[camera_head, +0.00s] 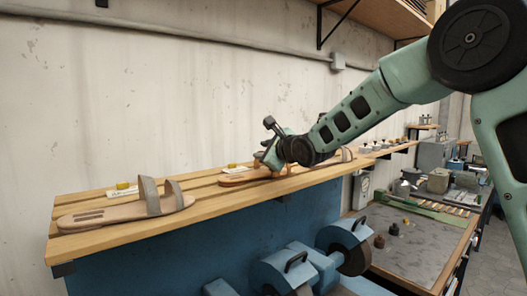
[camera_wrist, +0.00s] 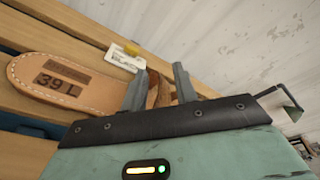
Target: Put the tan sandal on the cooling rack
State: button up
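A sandal with a tan sole marked 39 L (camera_wrist: 75,82) and a brown strap (camera_wrist: 163,92) lies on the slatted wooden shelf. In the head view its sole (camera_head: 240,179) shows under my gripper (camera_head: 268,160). In the wrist view my gripper (camera_wrist: 160,88) has its two fingers apart, one on either side of the strap. I see no clear grip on it. The strap is partly hidden by a finger. I cannot surely tell which thing is the cooling rack; a slatted piece (camera_head: 457,198) lies on the far bench at right.
Another sandal with a grey-brown strap (camera_head: 150,197) lies at the shelf's left end. A third sandal (camera_head: 345,155) sits just right of my gripper. The wall (camera_head: 150,100) is close behind; a blue grinder (camera_head: 290,270) stands below.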

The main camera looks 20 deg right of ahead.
jog(key=b+v, duration=0.2)
jog(key=v, duration=1)
jog(key=s+a+f+n+g, duration=0.1)
jog(key=a+f+n, duration=0.1)
jog(key=s+a+f+n+g, duration=0.1)
jog(key=s+a+f+n, duration=0.1)
jog(key=f, duration=0.1)
jog(key=s+a+f+n+g, duration=0.1)
jog(key=s+a+f+n, duration=0.1)
jog(key=f, duration=0.1)
jog(key=shift+s+a+n+g+h, duration=0.15)
jog(key=shift+s+n+g+h, duration=0.15)
jog(key=shift+h, duration=0.1)
jog(key=s+a+f+n+g, duration=0.5)
jog(key=s+f+n, duration=0.4)
jog(key=s, duration=0.2)
jog(key=s+f+n+g+h, duration=0.1)
jog(key=s+f+n+g, duration=0.2)
jog(key=s+n, duration=0.4)
jog(key=s+f+n+g+h, duration=0.2)
jog(key=s+n, duration=0.6)
jog(key=s, duration=0.7)
notch_tip(320, 180, down, 3)
jog(key=shift+a+r+g, duration=0.1)
jog(key=shift+a+g, duration=0.15)
jog(key=shift+g, duration=0.65)
